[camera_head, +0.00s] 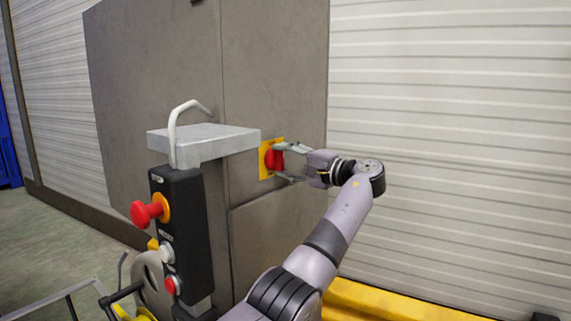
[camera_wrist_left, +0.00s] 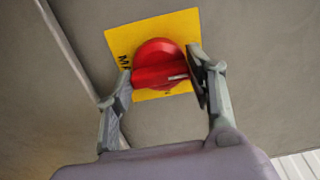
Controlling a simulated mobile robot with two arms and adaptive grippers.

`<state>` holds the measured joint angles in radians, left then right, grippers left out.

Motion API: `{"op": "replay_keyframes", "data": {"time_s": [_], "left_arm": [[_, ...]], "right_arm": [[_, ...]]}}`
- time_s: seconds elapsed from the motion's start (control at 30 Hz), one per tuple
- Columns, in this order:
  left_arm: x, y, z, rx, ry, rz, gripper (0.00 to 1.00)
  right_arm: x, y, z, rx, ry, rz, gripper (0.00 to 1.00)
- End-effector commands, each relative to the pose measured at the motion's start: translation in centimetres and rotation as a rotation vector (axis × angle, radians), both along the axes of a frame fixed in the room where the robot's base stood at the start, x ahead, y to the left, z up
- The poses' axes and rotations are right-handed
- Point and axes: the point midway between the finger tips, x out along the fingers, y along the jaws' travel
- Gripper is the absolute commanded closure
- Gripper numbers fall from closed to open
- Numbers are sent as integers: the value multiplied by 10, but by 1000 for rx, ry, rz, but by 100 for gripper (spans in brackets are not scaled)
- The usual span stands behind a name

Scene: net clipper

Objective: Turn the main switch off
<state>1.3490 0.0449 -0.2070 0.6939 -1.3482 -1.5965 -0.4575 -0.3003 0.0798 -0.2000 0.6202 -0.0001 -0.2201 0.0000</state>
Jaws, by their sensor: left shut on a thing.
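The main switch (camera_head: 271,160) is a red rotary knob on a yellow plate (camera_head: 264,173), fixed to the grey cabinet wall. My left gripper (camera_head: 281,163) is at the switch, with one finger above the knob and one below it. In the left wrist view the red knob (camera_wrist_left: 157,65) sits on the yellow plate (camera_wrist_left: 119,42), and the knob's raised handle is tilted slightly. The gripper's fingers (camera_wrist_left: 160,80) are on both sides of that handle and shut on it. Part of the plate's lettering is hidden. My right gripper is not in view.
The grey cabinet (camera_head: 160,80) fills the wall behind. A black control box (camera_head: 178,235) with a red emergency button (camera_head: 146,212) hangs left of my arm, under a grey bracket (camera_head: 205,140). A yellow beam (camera_head: 400,303) runs along the floor at right.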

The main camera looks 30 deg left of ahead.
Motion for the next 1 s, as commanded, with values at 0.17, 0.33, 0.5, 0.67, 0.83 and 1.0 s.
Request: {"op": "replay_keyframes", "data": {"time_s": [0.17, 0.33, 0.5, 0.67, 0.83, 1.0], "left_arm": [[0, 0, -2, -3, -14, 2, 78], [0, 0, -2, -4, -17, 2, 78], [0, 0, -2, -5, -17, 2, 78], [0, 0, -2, -5, -17, 2, 40], [0, 0, -1, -3, -17, 1, 30], [0, 0, -1, -2, -17, 1, 30]], "right_arm": [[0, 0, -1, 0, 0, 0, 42], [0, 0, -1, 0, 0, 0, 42], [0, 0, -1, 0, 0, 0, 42], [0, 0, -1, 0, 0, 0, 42], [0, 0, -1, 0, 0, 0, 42], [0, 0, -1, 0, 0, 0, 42]]}}
